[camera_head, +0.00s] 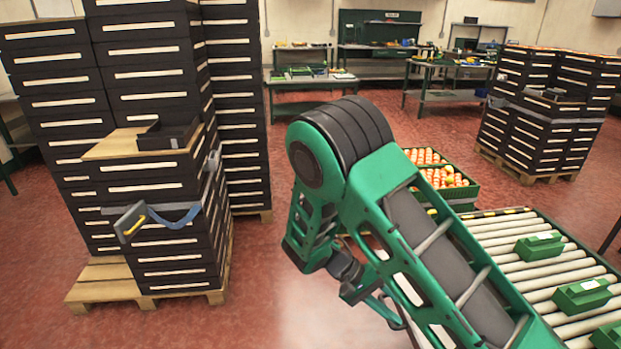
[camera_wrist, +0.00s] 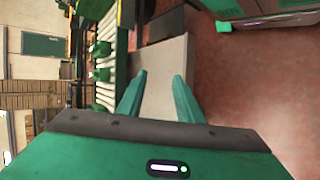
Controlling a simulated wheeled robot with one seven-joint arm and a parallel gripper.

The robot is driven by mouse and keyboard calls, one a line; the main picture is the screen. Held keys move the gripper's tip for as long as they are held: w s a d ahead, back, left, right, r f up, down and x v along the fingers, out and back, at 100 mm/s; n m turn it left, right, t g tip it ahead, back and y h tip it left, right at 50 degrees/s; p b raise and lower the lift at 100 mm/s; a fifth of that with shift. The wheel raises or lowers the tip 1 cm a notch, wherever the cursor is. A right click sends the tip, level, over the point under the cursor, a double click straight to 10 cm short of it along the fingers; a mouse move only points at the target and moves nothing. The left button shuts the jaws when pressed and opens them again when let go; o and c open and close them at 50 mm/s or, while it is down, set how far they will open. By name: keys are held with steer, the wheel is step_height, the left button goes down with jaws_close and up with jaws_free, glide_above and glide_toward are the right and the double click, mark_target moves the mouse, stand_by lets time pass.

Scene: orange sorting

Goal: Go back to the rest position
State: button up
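My green arm is bent and raised across the middle of the head view. My gripper (camera_wrist: 157,84) shows in the wrist view with its two green fingers well apart. Nothing is held between them; a pale grey flat surface (camera_wrist: 165,75) lies beyond the fingers. In the head view the arm's own links hide much of its lower end, and the fingertips cannot be made out clearly.
A roller conveyor (camera_head: 547,274) with several small green boxes (camera_head: 582,294) is at right. Crates of oranges (camera_head: 456,193) stand behind my arm. A stack of black crates (camera_head: 165,262) on a wooden pallet (camera_head: 105,287) is at left. Red floor (camera_head: 262,262) between is clear.

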steer(key=s+d+r+m+y, duration=0.1)
steer(key=s+d+r+y, duration=0.25)
steer(key=d+r, duration=0.4)
steer(key=s+d+r+m+y, duration=0.2)
steer(key=s+d+r+y, duration=0.15)
steer(key=d+r, duration=0.4)
steer(key=s+d+r+t+y, duration=0.1)
steer(key=s+d+r+t, duration=0.1)
steer(key=s+r, duration=0.2)
steer(key=s+d+r+m+t+y, duration=0.1)
steer(key=s+r, duration=0.3)
steer(key=s, duration=0.6)
steer(key=shift+s+d+m+t+y, duration=0.3)
steer(key=shift+s+d+t+y, duration=0.1)
steer(key=shift+y, duration=0.4)
steer(key=shift+w, duration=0.1)
steer(key=shift+w+f, duration=0.3)
steer(key=shift+w, duration=0.3)
